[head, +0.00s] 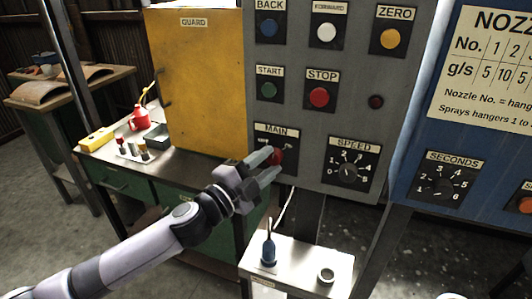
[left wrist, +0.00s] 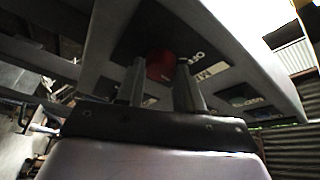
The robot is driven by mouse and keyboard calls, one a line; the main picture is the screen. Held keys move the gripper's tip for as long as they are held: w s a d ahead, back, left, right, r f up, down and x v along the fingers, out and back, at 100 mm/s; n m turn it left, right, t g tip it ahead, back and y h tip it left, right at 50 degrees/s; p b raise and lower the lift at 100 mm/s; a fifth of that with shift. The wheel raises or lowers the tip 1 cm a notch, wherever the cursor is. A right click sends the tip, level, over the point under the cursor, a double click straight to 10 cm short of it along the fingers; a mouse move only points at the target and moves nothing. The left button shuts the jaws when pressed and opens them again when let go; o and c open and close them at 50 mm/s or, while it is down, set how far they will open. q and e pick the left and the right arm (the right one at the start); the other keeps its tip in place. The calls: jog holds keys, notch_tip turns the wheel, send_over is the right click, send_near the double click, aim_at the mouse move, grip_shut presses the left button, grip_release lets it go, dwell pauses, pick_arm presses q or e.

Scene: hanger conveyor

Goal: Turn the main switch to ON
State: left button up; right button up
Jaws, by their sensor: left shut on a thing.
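The main switch (head: 277,156) is a red knob on a black plate under the MAIN label, low on the grey control panel (head: 345,110). My left gripper (head: 268,163) is at the knob, with its two fingers on either side of it and shut on it. In the left wrist view the red knob (left wrist: 160,66) sits between the fingertips (left wrist: 160,78). The fingers cover part of the plate's markings, so I cannot tell which position the knob points to. My right gripper is in neither view.
Around the switch are the START button (head: 267,89), the red STOP button (head: 319,97) and the SPEED dial (head: 348,171). The yellow guard door (head: 200,85) stands open to the left.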

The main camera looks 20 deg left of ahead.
pick_arm(q)
jog(key=shift+r+m+g, duration=0.15)
jog(key=shift+m+g, duration=0.35)
jog(key=shift+m, duration=0.5)
jog(key=shift+m+g+y, duration=0.5)
jog(key=shift+m+g, duration=0.3)
jog(key=shift+m, duration=1.5)
jog(key=o, duration=1)
jog(key=shift+o, duration=0.2)
jog(key=shift+r, duration=0.1)
jog(key=shift+s, duration=0.1)
